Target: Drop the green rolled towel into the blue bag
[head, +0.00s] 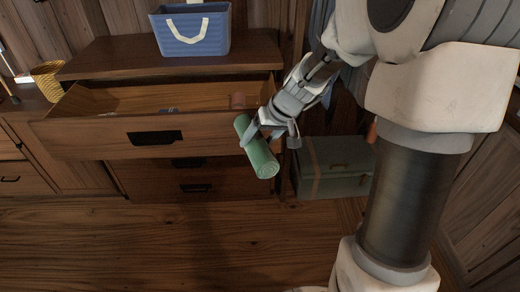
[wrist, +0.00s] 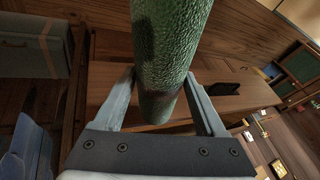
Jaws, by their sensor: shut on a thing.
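The green rolled towel (head: 257,148) is held in the air by my gripper (head: 264,129), in front of the right end of an open drawer. In the wrist view the towel (wrist: 165,45) stands between the two fingers, which are shut on it around its middle. In the head view the towel slants down to the right, with its round end facing forward. The blue bag (head: 208,45) with a pale handle stands upright on top of the wooden chest, up and left of my gripper. The inside of the bag is hidden.
The top drawer (head: 90,138) of the chest is pulled out towards me, with small items inside. A wicker basket (head: 47,82) stands at the left. A grey-green trunk (head: 335,160) is on the floor at the right. The floor in front is clear.

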